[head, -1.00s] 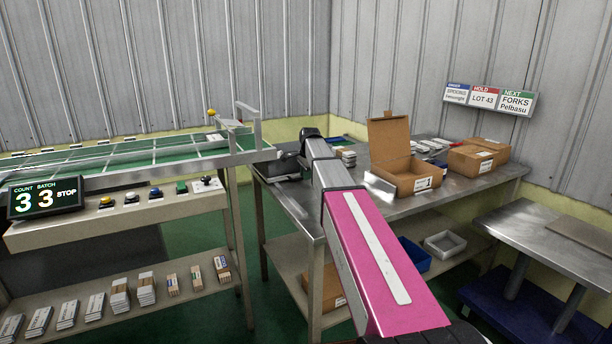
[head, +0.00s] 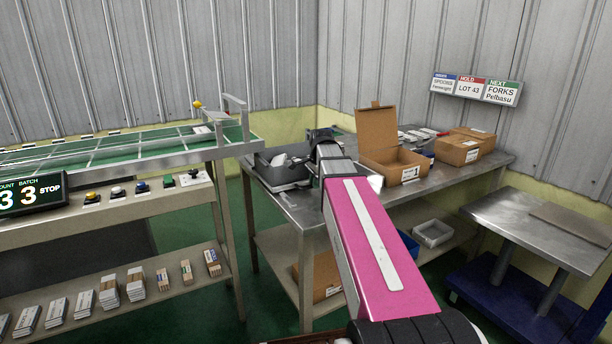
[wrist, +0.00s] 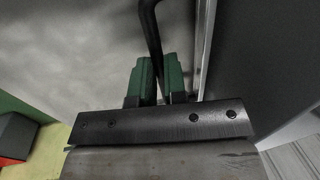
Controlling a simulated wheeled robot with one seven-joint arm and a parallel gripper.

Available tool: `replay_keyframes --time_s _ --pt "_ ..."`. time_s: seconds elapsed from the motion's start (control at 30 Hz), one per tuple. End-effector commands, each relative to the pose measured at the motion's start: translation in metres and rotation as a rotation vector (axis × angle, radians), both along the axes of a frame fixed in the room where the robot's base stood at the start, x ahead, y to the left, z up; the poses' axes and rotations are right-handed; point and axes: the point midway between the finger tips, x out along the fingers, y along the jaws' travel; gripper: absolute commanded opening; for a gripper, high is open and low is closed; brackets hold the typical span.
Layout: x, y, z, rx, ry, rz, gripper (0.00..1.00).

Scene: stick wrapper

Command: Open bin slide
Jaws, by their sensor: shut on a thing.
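In the wrist view the green fingers of my gripper (wrist: 158,82) are closed on a thin black bar (wrist: 152,30), bent like a handle, which runs up out of the picture. A pale grey surface lies behind it. Where the bar joins the bin slide cannot be told. In the head view a dark grey open bin (head: 268,174) with pale pieces in it stands on the left end of the steel table, under the conveyor's end. My pink arm link reaches toward that end, and my fingers are hidden there.
The conveyor (head: 120,151) and its button panel are at the left. An open carton (head: 395,165) stands on the steel table (head: 455,175), with closed cartons (head: 460,147) beyond. A blue cart (head: 520,290) is at the right. Green floor shows between conveyor and table.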

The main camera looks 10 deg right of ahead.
Motion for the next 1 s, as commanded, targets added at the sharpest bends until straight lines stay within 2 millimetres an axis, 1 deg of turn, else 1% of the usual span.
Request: replay_keyframes --time_s 0.03,0.1,0.3,0.4,0.6,1.0 --pt "-0.019 -0.004 0.000 0.000 0.000 -0.002 0.00" --pt "-0.033 -0.009 0.000 0.000 0.000 -0.001 0.00" --pt "-0.065 -0.020 0.000 0.001 0.000 -0.001 0.00" --pt "-0.075 -0.023 0.000 0.001 0.000 -0.001 0.00" --pt "-0.086 -0.028 0.000 0.000 -0.001 0.000 0.00" --pt "-0.087 -0.028 0.001 0.000 -0.001 0.000 0.00"
